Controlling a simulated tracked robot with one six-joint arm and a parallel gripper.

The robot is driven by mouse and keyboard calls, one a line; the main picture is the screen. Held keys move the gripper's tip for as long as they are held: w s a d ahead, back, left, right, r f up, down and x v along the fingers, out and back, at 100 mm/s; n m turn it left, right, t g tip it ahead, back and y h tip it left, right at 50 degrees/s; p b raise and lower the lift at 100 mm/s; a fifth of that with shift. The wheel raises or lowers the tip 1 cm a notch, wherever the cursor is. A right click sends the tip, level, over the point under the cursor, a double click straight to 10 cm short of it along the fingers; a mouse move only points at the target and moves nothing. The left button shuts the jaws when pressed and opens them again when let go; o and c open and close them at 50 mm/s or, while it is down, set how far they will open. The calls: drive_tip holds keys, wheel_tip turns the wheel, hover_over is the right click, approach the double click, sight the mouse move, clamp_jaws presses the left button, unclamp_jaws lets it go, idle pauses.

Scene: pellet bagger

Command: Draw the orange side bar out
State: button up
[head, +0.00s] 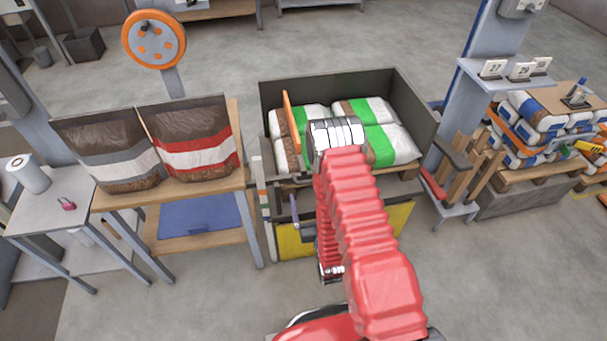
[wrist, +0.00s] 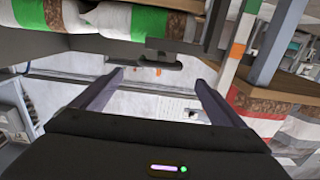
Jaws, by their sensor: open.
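An orange bar (head: 290,118) stands as a narrow, tilted strip at the left inside of the dark bin (head: 409,86), beside white-and-green bags (head: 374,110). Its lower end is hidden. I cannot make it out for sure in the wrist view. My gripper (wrist: 160,78) is open in the wrist view, its two dark fingers apart with nothing held between them. It lies under a dark ledge, with green-and-white bags (wrist: 115,18) above. In the head view, my red arm hides most of the gripper and part of the bin front.
A post striped orange, white and green stands at the bin's left front corner (head: 262,200) and right of my fingers (wrist: 238,45). A wooden bench (head: 190,184) with two brown bags (head: 196,145) stands left. A blue column and loaded pallet (head: 520,176) stand right. Floor in front is clear.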

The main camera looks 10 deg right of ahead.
sight(305, 174)
drive_tip(key=shift+s+f, duration=0.5)
drive_tip(key=shift+s, duration=0.35)
drive_tip(key=w, duration=1.4)
drive_tip(key=shift+s, duration=0.1)
drive_tip(key=shift+c, duration=0.5)
drive_tip(key=c, duration=1.4)
